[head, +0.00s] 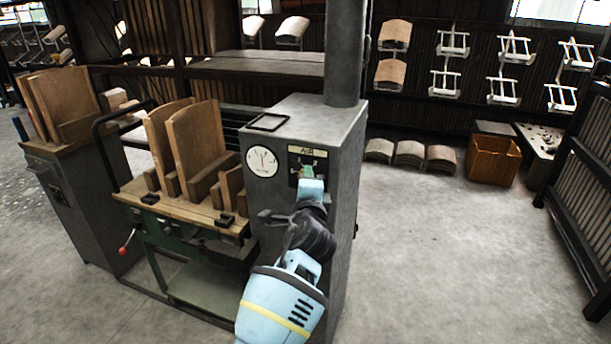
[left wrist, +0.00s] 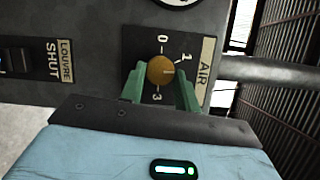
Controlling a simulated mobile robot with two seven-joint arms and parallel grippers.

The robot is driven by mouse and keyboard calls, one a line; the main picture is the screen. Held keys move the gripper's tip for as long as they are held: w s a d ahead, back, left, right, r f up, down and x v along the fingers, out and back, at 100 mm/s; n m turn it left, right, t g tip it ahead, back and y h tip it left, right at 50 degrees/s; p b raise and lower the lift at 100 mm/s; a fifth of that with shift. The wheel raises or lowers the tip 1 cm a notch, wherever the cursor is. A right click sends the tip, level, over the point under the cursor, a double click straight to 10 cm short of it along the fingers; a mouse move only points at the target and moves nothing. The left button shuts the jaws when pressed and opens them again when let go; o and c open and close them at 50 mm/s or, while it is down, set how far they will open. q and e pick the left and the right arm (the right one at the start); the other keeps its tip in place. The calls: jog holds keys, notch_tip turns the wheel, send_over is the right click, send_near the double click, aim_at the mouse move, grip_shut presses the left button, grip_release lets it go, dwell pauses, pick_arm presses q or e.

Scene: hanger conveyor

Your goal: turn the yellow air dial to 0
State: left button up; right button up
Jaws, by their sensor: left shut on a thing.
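The yellow air dial (left wrist: 161,70) is a round knob on a dark plate marked AIR, with 0, 1 and 3 readable around it. Its pale pointer mark faces right in the left wrist view, just below the 1. The spot where a 2 would be is covered by a finger. My left gripper (left wrist: 160,79) has its green fingers on both sides of the dial and is shut on it. In the head view my left gripper (head: 307,174) covers the dial on the grey cabinet (head: 340,150). My right gripper is not in view.
A white round gauge (head: 262,161) sits left of the dial plate. The LOUVRE SHUT switch (left wrist: 18,62) is on the same panel. A workbench with wooden forms (head: 195,145) stands left of the cabinet. A grey pipe (head: 346,50) rises from its top.

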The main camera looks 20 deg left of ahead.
pick_arm(q)
jog(key=n+g+h+p, duration=0.1)
jog(key=n+h+p, duration=0.1)
jog(key=n+p, duration=0.2)
jog(key=r+n+g+h+p, duration=0.1)
jog(key=n+h+p, duration=0.1)
jog(key=n+p, duration=0.2)
jog(key=a+n+g+h+p, duration=0.1)
jog(key=n+h+p, duration=0.1)
jog(key=n+p, duration=0.2)
jog(key=shift+r+n, duration=0.2)
jog(key=shift+n, duration=0.2)
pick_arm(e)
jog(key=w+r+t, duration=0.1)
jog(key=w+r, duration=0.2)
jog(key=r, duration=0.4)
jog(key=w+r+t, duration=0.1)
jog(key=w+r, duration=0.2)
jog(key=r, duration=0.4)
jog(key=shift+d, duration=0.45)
pick_arm(q)
jog(key=shift+f, duration=0.1)
jog(key=o, duration=1)
jog(key=shift+c, duration=0.2)
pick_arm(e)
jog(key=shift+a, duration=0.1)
